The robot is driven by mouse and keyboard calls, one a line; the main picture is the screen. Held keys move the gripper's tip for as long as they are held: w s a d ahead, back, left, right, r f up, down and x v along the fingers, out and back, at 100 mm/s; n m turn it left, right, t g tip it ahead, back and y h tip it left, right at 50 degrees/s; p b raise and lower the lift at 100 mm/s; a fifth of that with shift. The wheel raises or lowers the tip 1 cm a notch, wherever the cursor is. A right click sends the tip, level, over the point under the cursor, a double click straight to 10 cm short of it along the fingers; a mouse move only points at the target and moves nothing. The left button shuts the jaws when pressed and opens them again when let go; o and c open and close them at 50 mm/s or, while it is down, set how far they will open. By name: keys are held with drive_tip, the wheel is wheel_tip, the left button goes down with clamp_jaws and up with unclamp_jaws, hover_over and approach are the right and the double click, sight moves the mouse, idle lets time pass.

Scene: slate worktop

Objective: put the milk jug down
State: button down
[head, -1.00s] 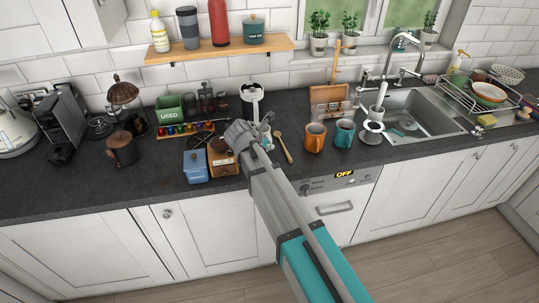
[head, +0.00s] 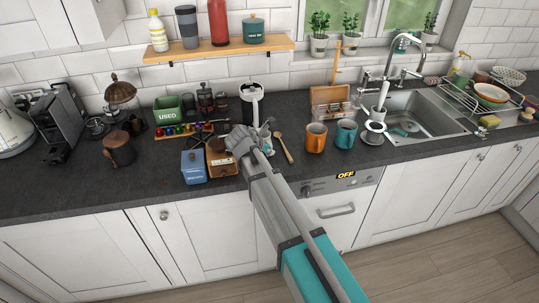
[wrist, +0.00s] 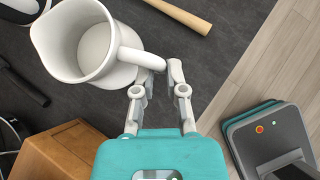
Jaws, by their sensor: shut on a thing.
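The white milk jug (wrist: 86,42) fills the upper left of the wrist view, seen from above with its mouth open and its inside looking empty. My gripper (wrist: 157,72) is shut on the jug's handle, at the jug's right side in that view. In the head view my gripper (head: 240,140) is over the worktop, close behind the wooden box (head: 222,160). The arm and gripper hide most of the jug there. I cannot tell whether the jug's base touches the slate worktop (head: 90,190).
The wooden spoon (head: 285,148) lies right of the gripper, with the orange mug (head: 316,138) and blue mug (head: 346,134) further right. A blue tin (head: 194,167) stands left of the wooden box. A white appliance (head: 252,100) stands behind. The worktop's front left is clear.

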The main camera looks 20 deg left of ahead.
drive_tip(key=shift+f, duration=0.15)
drive_tip(key=c, duration=0.7)
unclamp_jaws()
drive_tip(key=shift+f, duration=0.2)
drive_tip(key=shift+s+a+r+p, duration=0.1)
drive_tip(key=shift+s+r+p, duration=0.3)
drive_tip(key=shift+r, duration=0.2)
drive_tip(key=p+v, duration=0.8)
drive_tip(key=v, duration=0.4)
drive_tip(key=shift+s+a, duration=0.15)
drive_tip(key=shift+s, duration=0.2)
